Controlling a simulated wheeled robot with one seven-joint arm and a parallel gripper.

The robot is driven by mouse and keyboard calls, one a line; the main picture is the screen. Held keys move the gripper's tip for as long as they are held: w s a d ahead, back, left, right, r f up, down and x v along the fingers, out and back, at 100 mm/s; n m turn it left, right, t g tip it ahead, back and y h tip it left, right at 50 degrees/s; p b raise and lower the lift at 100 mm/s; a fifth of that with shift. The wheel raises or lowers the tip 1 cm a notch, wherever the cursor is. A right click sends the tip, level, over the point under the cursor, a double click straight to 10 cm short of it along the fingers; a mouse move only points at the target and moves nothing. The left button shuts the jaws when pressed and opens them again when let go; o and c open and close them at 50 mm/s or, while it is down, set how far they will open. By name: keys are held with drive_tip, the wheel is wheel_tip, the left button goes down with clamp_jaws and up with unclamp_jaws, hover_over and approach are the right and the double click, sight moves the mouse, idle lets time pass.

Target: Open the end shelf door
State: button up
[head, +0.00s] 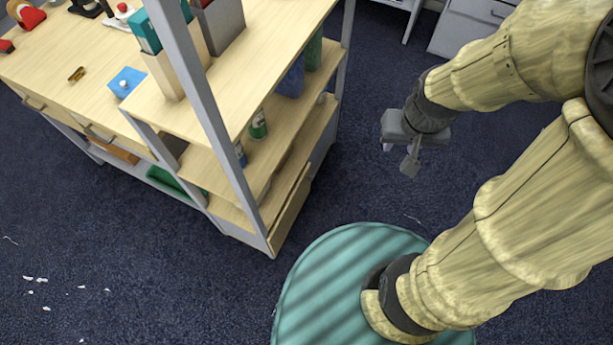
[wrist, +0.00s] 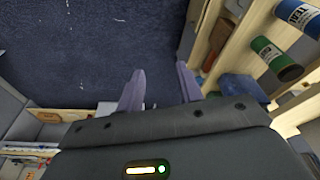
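The end shelf unit (head: 262,150) is at the end of the long wooden table in the head view, with open shelves above. A low wooden panel (head: 290,208) at its bottom looks like the door; it appears in line with the frame, and I cannot tell a handle on it. My gripper (head: 398,162) hangs over the floor to the right of the shelf, clear of it. In the wrist view its two fingers (wrist: 160,88) are spread with only carpet between them.
A grey post (head: 205,100) rises at the shelf's near corner. Dark carpet (head: 385,205) between the shelf and my arm is free. A white drawer cabinet (head: 470,28) stands behind.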

drive_tip(key=shift+o, duration=1.2)
drive_tip(key=w+d+f+n+t+y+b, duration=0.1)
drive_tip(key=w+f+n+t+b, duration=0.15)
drive_tip(key=w+f+b, duration=0.85)
drive_tip(key=w+f+n+t+y+b, duration=0.1)
drive_tip(key=w+f+n+y+b, duration=0.15)
drive_tip(key=w+f+b, duration=0.85)
drive_tip(key=w+d+f+n+t+y+b, duration=0.1)
drive_tip(key=w+f+n+t+b, duration=0.3)
drive_tip(key=f, duration=1.4)
wheel_tip(320, 180, down, 20)
drive_tip(key=w+a+n+g+y+b, duration=0.25)
drive_tip(key=y+b, duration=0.35)
drive_tip(key=b, duration=0.8)
drive_tip(key=s+f+n+y+b, duration=0.1)
drive_tip(key=s+f+y+b, duration=0.2)
drive_tip(key=f+b, duration=0.2)
drive_tip(key=s+a+f+n+g+y+b, duration=0.1)
drive_tip(key=s+f+y+b, duration=0.2)
drive_tip(key=f, duration=0.7)
drive_tip(key=shift+s+b, duration=0.7)
drive_tip(key=shift+b, duration=0.45)
